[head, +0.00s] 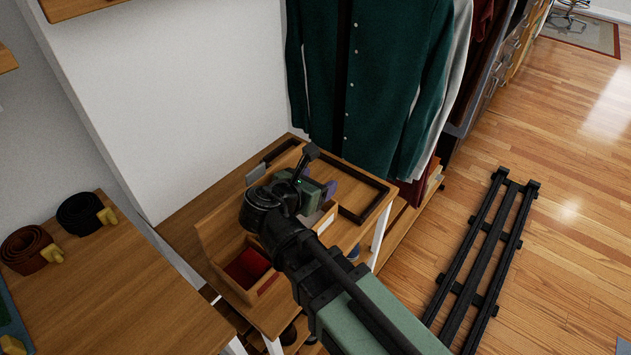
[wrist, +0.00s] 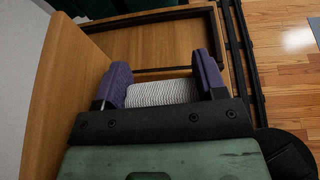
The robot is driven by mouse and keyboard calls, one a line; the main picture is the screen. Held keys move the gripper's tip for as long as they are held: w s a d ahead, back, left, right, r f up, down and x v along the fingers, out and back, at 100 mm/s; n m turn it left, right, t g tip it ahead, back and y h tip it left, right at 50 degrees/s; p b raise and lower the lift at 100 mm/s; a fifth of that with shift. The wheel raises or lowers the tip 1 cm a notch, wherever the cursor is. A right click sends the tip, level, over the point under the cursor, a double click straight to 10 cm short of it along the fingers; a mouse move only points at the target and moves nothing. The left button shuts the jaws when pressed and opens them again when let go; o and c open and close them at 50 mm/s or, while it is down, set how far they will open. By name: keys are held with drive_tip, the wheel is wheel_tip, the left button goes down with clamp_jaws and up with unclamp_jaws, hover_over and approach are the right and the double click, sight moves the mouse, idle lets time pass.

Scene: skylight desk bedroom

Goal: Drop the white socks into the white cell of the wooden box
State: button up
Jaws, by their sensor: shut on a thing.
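My gripper (wrist: 162,88) has purple fingers and is shut on the white socks (wrist: 160,93), a ribbed white roll held between the fingers. In the head view my gripper (head: 322,190) is over the far end of the wooden box, and the socks are hidden there behind my wrist. The wooden box (head: 267,287) stands on a wooden table. Its near cell has a red lining or content (head: 247,268). A small white patch (head: 326,221) shows at the box's far right end; my arm covers most of the middle cells, so I cannot tell the white cell's inside.
A dark-rimmed tray area (head: 362,190) lies on the table beyond the box. Dark green clothing (head: 385,80) hangs close behind it. A second wooden surface with rolled belts (head: 82,214) is at left. A black rail (head: 483,260) runs along the floor at right.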

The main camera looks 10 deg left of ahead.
drive_tip(key=o, duration=1)
drive_tip(key=shift+r, duration=0.1)
drive_tip(key=p+v, duration=0.4)
drive_tip(key=v, duration=0.6)
drive_tip(key=shift+s+a+r, duration=0.1)
drive_tip(key=shift+s+r, duration=0.1)
drive_tip(key=shift+s, duration=0.1)
